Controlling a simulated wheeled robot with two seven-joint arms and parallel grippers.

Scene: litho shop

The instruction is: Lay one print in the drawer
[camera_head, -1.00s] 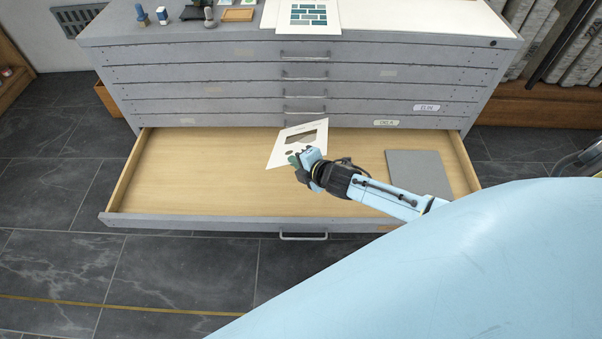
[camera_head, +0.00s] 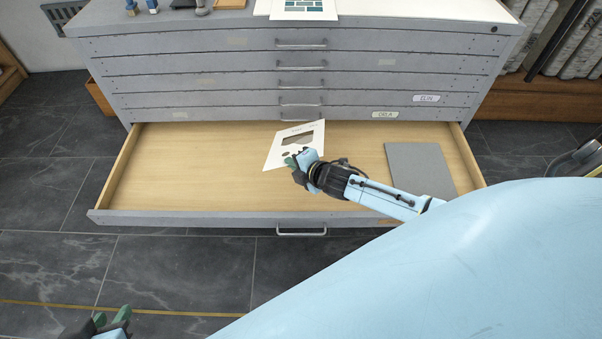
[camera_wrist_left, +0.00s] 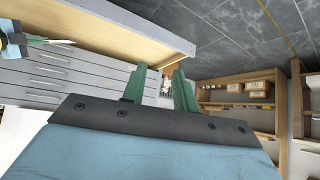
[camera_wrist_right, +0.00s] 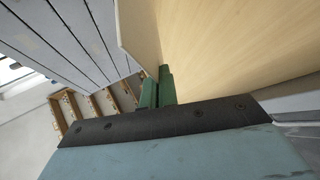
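A white print (camera_head: 275,154) with a dark picture is over the open drawer (camera_head: 200,180), tilted in the head view. My right gripper (camera_head: 291,162) is at its lower right edge and appears shut on it. The left wrist view shows the print (camera_wrist_left: 50,54) nearly edge-on, off the drawer floor. In the right wrist view, the right gripper's green fingers (camera_wrist_right: 158,88) are close together. My left gripper (camera_head: 113,318) is at the lower left, in front of the drawer, empty, its fingers (camera_wrist_left: 162,90) apart. Another print (camera_head: 302,9) lies on the cabinet top.
A grey board (camera_head: 420,168) lies in the drawer's right part. The drawer's left part is bare wood. Shut drawers with handles and name labels (camera_head: 426,98) are above it. Small tools (camera_head: 152,6) stand on the cabinet top. My blue arm hides the lower right.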

